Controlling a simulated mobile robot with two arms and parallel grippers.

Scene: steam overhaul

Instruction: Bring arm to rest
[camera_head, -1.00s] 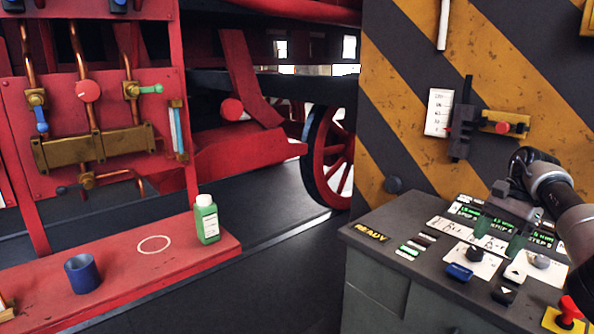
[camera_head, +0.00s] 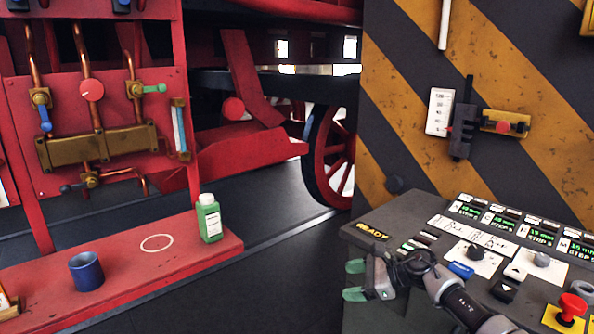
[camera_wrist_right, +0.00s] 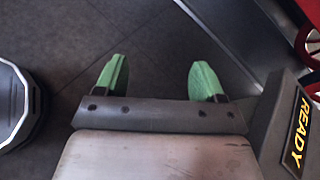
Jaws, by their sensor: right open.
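My right gripper (camera_head: 356,280) hangs in front of the left edge of the grey control console (camera_head: 372,215), with its arm reaching in from the lower right. Its two green fingers are spread apart with nothing between them. In the right wrist view the open gripper (camera_wrist_right: 160,78) is over dark floor tiles, with the console's READY label (camera_wrist_right: 300,130) close at the right. My left gripper does not show in the head view.
A red bench (camera_head: 120,285) at the left carries a green bottle (camera_head: 209,218) and a blue cup (camera_head: 86,271). The console has a blue block (camera_head: 461,270) and a red emergency knob (camera_head: 572,306). A striped wall (camera_head: 480,120) stands behind it. Dark floor lies between bench and console.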

